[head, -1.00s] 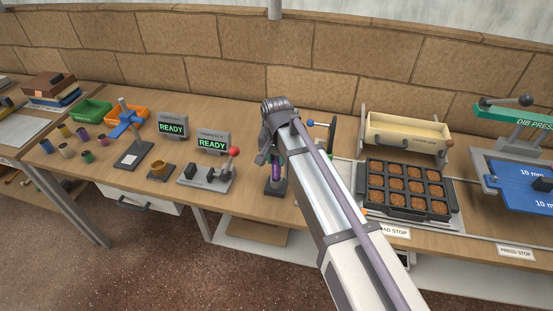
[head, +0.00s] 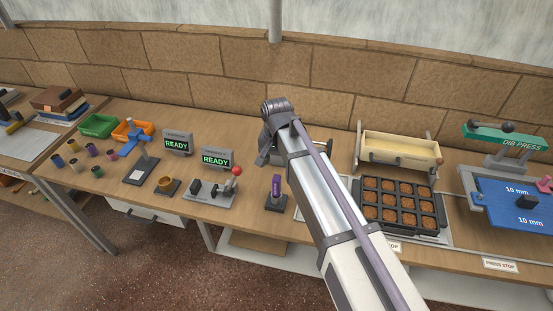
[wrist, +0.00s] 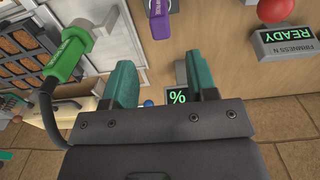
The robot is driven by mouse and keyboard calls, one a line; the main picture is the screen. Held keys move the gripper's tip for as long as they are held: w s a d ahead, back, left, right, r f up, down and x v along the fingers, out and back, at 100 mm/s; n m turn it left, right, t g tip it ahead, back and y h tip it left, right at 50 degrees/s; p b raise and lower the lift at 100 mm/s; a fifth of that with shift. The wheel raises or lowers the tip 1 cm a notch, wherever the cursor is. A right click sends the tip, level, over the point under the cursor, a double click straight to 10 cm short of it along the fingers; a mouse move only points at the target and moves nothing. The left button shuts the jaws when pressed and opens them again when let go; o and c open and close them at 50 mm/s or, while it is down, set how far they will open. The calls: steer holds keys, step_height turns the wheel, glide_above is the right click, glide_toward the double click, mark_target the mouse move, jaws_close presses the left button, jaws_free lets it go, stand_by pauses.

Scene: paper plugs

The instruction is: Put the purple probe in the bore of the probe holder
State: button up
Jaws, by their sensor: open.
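The purple probe (head: 277,186) stands upright in the dark probe holder (head: 275,204) near the table's front edge; how deep it sits in the bore cannot be told. In the wrist view, which is upside down, the purple probe (wrist: 159,22) shows at the top, with part of the holder (wrist: 172,5) cut off by the frame edge. My gripper (wrist: 163,80) is open, its two teal fingers apart with nothing between them. The probe lies beyond the fingertips, clear of them. In the head view my arm hides the gripper's fingers.
A green-handled tool (wrist: 68,55) with a black cable is close beside the fingers in the wrist view, near a small % display (wrist: 177,97). A red-knobbed tester (head: 213,190) stands left of the holder; a cell tray (head: 398,205) lies right.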

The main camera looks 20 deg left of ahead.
step_height(320, 180, up, 4)
steer(key=shift+r+p, duration=0.1)
steer(key=shift+p, duration=0.95)
steer(key=s+d+f+b, duration=0.1)
steer(key=s+d, duration=0.3)
steer(key=d, duration=0.8)
steer(key=s+d+f+b, duration=0.1)
steer(key=s+d, duration=0.3)
steer(key=d, duration=0.8)
steer(key=s+d+f, duration=0.1)
steer(key=s+d, duration=0.3)
steer(key=d, duration=0.7)
steer(key=shift+s+d+m+b, duration=0.2)
steer(key=shift+d+m+b, duration=0.1)
steer(key=shift+d+b, duration=0.1)
